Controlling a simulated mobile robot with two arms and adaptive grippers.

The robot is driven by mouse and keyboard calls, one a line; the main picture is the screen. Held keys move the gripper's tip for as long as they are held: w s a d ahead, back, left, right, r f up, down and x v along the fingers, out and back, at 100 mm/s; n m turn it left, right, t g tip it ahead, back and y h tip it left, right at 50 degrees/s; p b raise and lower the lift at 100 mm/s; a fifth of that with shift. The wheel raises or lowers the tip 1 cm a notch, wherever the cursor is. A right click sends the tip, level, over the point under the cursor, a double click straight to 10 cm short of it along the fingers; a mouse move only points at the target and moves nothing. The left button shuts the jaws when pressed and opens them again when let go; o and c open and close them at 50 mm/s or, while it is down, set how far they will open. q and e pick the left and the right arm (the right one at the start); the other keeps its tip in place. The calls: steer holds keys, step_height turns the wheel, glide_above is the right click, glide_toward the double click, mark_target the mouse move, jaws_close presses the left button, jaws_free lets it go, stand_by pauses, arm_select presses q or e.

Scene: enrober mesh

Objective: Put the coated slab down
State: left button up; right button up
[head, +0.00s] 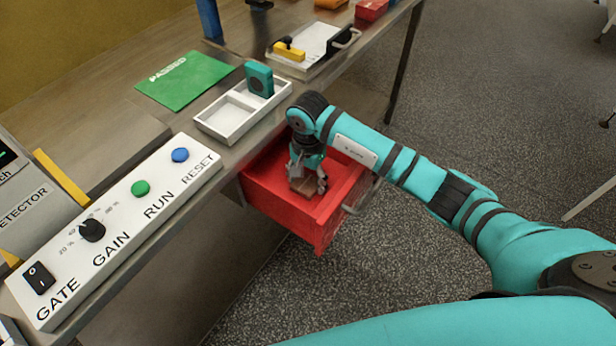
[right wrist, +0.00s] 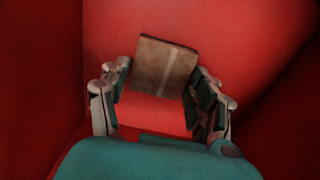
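The coated slab (head: 303,187) is a small brown block inside the open red drawer (head: 277,205). In the right wrist view the slab (right wrist: 163,68) has a pale stripe and lies between and just past the fingertips, lined up with them. My right gripper (head: 307,176) points down into the drawer, its fingers on either side of the slab. In the right wrist view the fingertips (right wrist: 160,80) are very close to the slab's sides; whether they press on it is unclear. The slab is at or very near the drawer floor. My left gripper is out of view.
The drawer's walls surround my right gripper; its handle (head: 358,196) is on the right. Above it on the bench are a white divided tray (head: 228,121) with a teal block (head: 259,79), a green mat (head: 184,80) and a control panel (head: 117,233). Open floor lies right.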

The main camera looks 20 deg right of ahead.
mark_target(308, 182)
steer(key=shift+o, duration=1.2)
steer(key=shift+r, duration=0.15)
step_height(308, 182, up, 12)
steer(key=shift+b, duration=0.45)
